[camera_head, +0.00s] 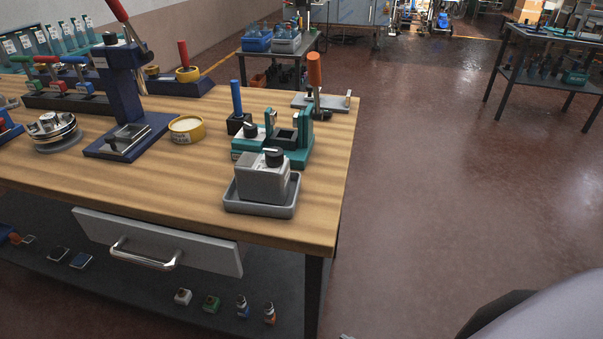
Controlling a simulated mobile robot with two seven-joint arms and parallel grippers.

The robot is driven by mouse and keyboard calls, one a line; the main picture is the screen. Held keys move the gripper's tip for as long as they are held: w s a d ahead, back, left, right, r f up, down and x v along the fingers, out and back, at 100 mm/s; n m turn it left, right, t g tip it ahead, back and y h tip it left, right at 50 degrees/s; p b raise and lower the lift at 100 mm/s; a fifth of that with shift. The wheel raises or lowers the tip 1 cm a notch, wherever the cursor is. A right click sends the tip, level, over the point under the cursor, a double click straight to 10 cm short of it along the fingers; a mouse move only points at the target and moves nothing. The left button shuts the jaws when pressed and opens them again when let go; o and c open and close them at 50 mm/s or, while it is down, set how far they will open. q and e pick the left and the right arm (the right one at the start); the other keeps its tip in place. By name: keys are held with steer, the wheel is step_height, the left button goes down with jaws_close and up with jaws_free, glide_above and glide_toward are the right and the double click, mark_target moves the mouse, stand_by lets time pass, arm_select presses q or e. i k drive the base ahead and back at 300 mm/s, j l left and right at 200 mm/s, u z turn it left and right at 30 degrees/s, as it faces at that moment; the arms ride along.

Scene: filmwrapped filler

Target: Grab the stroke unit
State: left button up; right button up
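No part in view is clearly labelled as the stroke unit, so I cannot tell for sure which one it is. A grey block with a black knob (262,182) sits upright in a shallow grey tray (258,210) near the table's front right corner. Behind it stands a teal fixture (300,155) with upright plates and a dark square opening. Neither of my grippers shows in the head view.
The wooden table (200,210) also holds a dark blue lever press (124,105), a yellow round container (187,129) and an orange-handled clamp (315,85). A grey drawer (160,243) below the tabletop juts out at the front. The floor (440,180) to the right is clear.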

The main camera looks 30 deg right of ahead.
mark_target(255, 181)
steer(key=l, duration=0.5)
steer(key=k+l+u, duration=0.15)
steer(key=l, duration=0.75)
steer(key=k, duration=0.6)
steer(key=l+u, duration=0.05)
